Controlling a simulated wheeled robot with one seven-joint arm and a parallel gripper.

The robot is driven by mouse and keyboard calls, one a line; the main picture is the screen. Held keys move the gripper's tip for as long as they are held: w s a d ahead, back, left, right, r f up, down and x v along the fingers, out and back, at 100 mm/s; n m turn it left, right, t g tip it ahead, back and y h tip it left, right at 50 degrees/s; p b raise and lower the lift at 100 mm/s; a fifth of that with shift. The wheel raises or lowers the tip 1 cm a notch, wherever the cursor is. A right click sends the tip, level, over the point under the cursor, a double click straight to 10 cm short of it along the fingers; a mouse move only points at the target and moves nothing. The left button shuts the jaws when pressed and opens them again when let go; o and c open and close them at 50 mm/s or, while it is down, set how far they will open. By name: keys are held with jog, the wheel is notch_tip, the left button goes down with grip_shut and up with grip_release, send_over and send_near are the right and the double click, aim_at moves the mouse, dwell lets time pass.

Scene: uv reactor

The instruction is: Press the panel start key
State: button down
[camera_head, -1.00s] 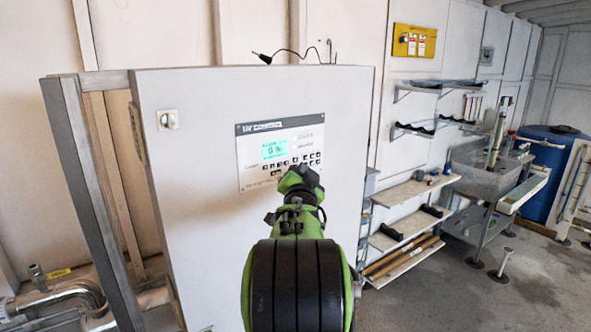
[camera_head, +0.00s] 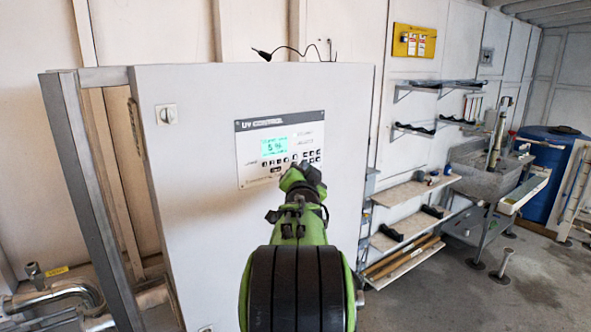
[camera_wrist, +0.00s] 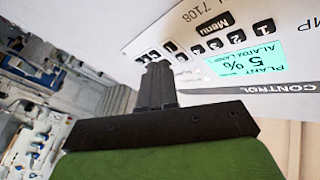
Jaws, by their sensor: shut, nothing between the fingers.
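The control panel (camera_head: 250,175) is a light plate with a dark header on the front of a white cabinet (camera_head: 200,200). Its green display (camera_head: 274,147) reads 5 %, and rows of small dark keys lie under it. In the wrist view the display (camera_wrist: 250,62) is upside down, with the Menu key (camera_wrist: 211,27) and several others beside it. I cannot tell which key is start. My gripper (camera_wrist: 160,70) is shut and empty, its tips at the end of the key row; contact is unclear. In the head view my gripper (camera_head: 303,178) hides the panel's lower right part.
A rotary switch (camera_head: 167,114) is at the cabinet's upper left. Metal pipes (camera_head: 60,300) run at the lower left. Shelves (camera_head: 405,190), a grey sink (camera_head: 480,180) and a blue barrel (camera_head: 548,160) stand to the right. The floor at right has free room.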

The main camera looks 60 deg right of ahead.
jog(key=shift+s+a, duration=0.1)
jog(key=s+b, duration=0.1)
jog(key=s+a+b, duration=0.1)
jog(key=s, duration=0.1)
jog(key=s+a+b, duration=0.1)
jog(key=shift+s+a, duration=0.1)
jog(key=shift+s, duration=0.15)
dwell(1.0)
